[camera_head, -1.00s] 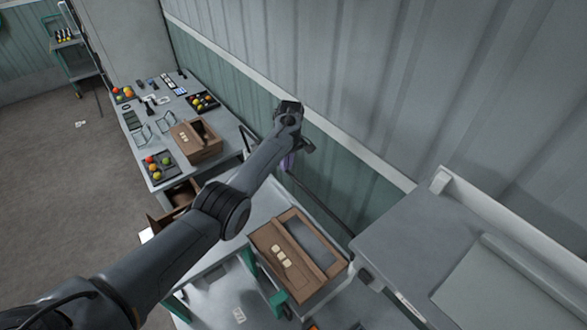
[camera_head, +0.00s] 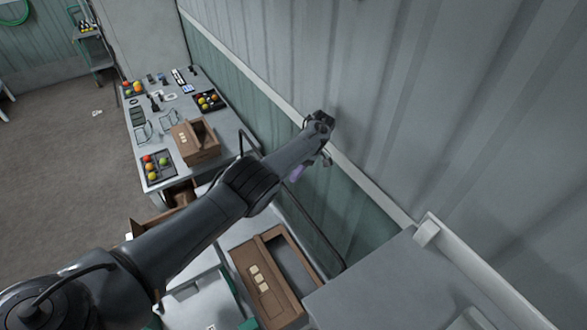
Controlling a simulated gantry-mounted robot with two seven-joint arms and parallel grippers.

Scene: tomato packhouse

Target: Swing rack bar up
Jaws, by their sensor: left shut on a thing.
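The rack bar (camera_head: 313,220) is a thin dark bar running diagonally along the wall above the lower bench, from behind my left arm to the grey table at the right. My left arm reaches across the middle to the wall, with its wrist at the bar's far side. My left gripper (camera_head: 297,174) is mostly hidden under the wrist. It is shut, apparently on the rack bar, beside a small purple piece. The exact contact is hidden. My right gripper is not in view.
A bench (camera_head: 223,125) at the left holds a brown box (camera_head: 207,154), trays of tomatoes and small tools. Another brown box (camera_head: 248,263) stands below the bar. A grey table (camera_head: 370,285) stands at the lower right. The corrugated wall (camera_head: 450,110) is close behind my wrist.

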